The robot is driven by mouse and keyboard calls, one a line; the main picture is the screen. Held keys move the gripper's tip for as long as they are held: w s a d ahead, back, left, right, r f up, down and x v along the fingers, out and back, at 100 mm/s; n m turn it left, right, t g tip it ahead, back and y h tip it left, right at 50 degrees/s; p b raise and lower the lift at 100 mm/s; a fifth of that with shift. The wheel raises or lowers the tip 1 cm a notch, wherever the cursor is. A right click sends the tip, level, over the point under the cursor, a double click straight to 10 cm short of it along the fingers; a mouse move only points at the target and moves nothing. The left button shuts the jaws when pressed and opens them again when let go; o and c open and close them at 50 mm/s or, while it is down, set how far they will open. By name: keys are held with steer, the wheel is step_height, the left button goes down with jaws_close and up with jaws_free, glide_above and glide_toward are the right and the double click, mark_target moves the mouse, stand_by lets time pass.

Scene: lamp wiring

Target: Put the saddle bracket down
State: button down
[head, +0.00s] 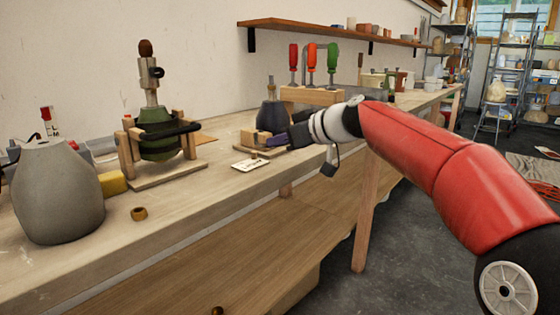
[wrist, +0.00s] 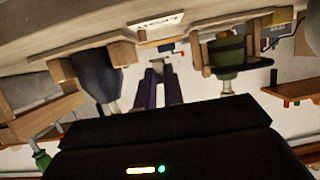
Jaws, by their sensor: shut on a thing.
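My gripper (head: 270,142) is at the bench beside the dark blue lamp body (head: 272,115), at the front of its wooden cradle. In the wrist view, which looks upside down, my gripper's two dark purple fingers (wrist: 158,72) are close together, shut on the saddle bracket. I cannot tell whether the bracket touches the bench.
A green lamp (head: 160,135) stands in a wooden cradle to the left, with a grey vase (head: 57,190) and a small brass ring (head: 139,213) nearby. A white card (head: 250,164) lies before my gripper.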

steer(key=shift+f+b, duration=0.3)
steer(key=shift+f, duration=2.1)
steer(key=shift+f+b, duration=0.3)
steer(key=shift+b, duration=0.1)
steer(key=c, duration=1.5)
jaws_free()
